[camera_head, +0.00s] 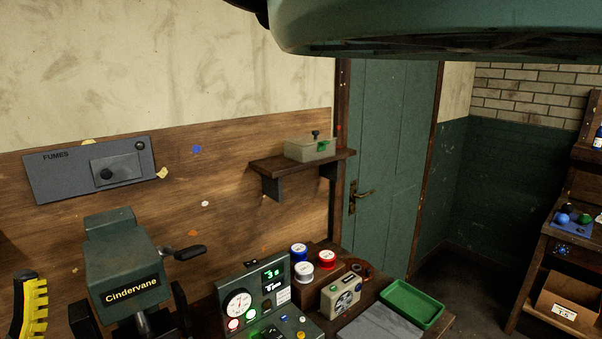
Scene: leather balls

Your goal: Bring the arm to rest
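My gripper and arm do not show for certain in the head view. Small balls, among them a blue ball (563,218) and a green ball (585,219), sit on the wooden shelf stand (549,243) at the right edge. They look loose on its upper board, well apart from the bench.
A green machine marked Cindervane (122,263), a control box with a gauge (262,292), spools (299,252) and a green tray (411,303) crowd the lower middle. A large teal body (440,28) overhangs the top. A wall shelf (302,165) juts out beside the door (392,150).

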